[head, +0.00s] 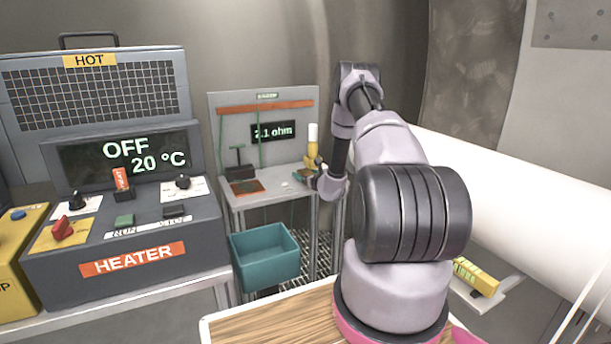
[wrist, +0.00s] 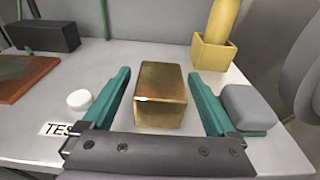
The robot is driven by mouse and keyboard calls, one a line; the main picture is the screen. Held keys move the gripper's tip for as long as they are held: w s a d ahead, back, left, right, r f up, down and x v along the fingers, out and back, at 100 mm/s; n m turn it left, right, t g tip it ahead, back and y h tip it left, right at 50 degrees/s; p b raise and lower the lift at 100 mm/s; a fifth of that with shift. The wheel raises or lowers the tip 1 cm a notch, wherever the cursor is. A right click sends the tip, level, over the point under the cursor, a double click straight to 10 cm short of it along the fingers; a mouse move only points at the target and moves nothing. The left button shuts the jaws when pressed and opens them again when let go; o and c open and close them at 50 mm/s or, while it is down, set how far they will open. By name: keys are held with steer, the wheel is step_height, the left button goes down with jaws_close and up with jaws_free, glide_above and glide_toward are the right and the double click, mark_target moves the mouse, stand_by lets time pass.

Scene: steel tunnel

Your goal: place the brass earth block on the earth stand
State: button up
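The brass block (wrist: 160,98) stands on the grey bench top, between the two teal fingers of my gripper (wrist: 162,88) in the wrist view. Gaps show between the block and both fingers, so my gripper is open around it and not clamped on it. In the head view my gripper (head: 306,176) is over the right side of the test bench, and I cannot clearly make out the block there. A yellow and green striped piece (head: 476,276) on a pale plate sits at the lower right; I cannot tell whether it is the earth stand.
A yellow holder with a yellow rod (wrist: 215,50) stands behind the block. A grey pad (wrist: 248,107) is beside the right finger; a white button (wrist: 79,100) lies left. The bench's back panel (head: 240,130) reads 2.1 ohm. A teal bin (head: 265,256) hangs in front; the heater (head: 135,235) is left.

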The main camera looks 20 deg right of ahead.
steer(key=shift+r, duration=0.1)
steer(key=s+r, duration=0.2)
steer(key=s, duration=0.9)
steer(key=a+r+n+g+y, duration=0.1)
steer(key=a+r+n+y, duration=0.6)
steer(key=a+r, duration=0.65)
steer(key=s+a+r+n+g+y, duration=0.4)
steer(key=s+a+r+n+g, duration=0.5)
steer(key=s+a+r+n, duration=0.65)
steer(key=s+d+r+n+h, duration=0.2)
steer(key=s+r+n+h, duration=0.1)
steer(key=s, duration=0.4)
steer(key=s+d+r+n+h, duration=0.2)
steer(key=s+r+n+h, duration=0.1)
steer(key=s, duration=0.5)
steer(key=s+d+r+n+t+h, duration=0.1)
steer(key=s+d+r+n+h, duration=0.2)
steer(key=s, duration=0.4)
steer(key=shift+s+r+h, duration=0.3)
steer(key=shift+s+r, duration=0.05)
steer(key=shift+r, duration=0.2)
